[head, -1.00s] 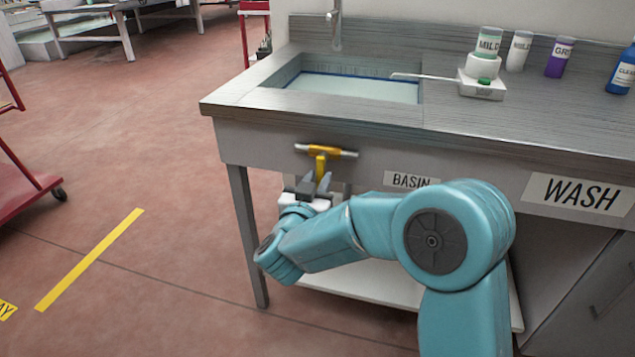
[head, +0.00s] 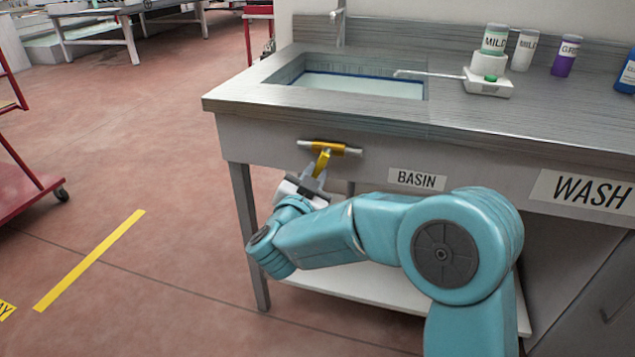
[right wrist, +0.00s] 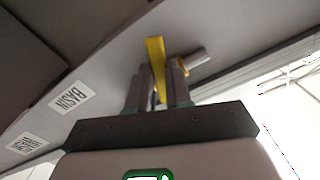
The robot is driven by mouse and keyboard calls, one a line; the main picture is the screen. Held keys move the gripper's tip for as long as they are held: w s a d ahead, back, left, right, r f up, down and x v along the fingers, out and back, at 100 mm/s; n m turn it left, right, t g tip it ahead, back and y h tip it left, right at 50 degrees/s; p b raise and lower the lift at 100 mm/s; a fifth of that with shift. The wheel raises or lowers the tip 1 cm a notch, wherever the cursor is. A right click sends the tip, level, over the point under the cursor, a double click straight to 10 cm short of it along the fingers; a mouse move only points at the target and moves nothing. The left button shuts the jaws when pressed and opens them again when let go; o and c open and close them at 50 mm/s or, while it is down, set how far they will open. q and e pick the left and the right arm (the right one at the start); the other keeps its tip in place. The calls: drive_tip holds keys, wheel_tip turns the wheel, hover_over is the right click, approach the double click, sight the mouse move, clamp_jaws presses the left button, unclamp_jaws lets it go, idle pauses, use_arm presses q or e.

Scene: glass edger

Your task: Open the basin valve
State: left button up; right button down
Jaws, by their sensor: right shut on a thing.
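The basin valve (head: 332,147) is on the front panel below the basin (head: 360,86). It has a pale metal pipe running across and a yellow lever that hangs down, tilted, its lower end toward the left. My right gripper (head: 312,180) is shut on the lever's lower part. In the right wrist view the yellow lever (right wrist: 155,65) stands between the two fingers of the gripper (right wrist: 160,85), with the pipe end just behind it. My left gripper is not in view.
A BASIN label (head: 417,179) and a WASH label (head: 582,190) are on the panel. A white dispenser (head: 488,86) and several bottles stand on the counter (head: 540,115). A lower shelf (head: 375,285) lies under it. A red cart (head: 25,195) is at left; the floor between is clear.

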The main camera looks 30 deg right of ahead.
drive_tip(key=shift+w+a+m+b, duration=0.2)
drive_tip(key=shift+m+b, duration=0.2)
drive_tip(key=shift+m, duration=0.4)
drive_tip(key=c, duration=1)
unclamp_jaws()
drive_tip(key=shift+r, duration=0.1)
drive_tip(key=shift+c, duration=0.2)
drive_tip(key=shift+s, duration=0.1)
drive_tip(key=p+v, duration=0.3)
drive_tip(key=v, duration=1.3)
drive_tip(key=shift+s+a, duration=0.1)
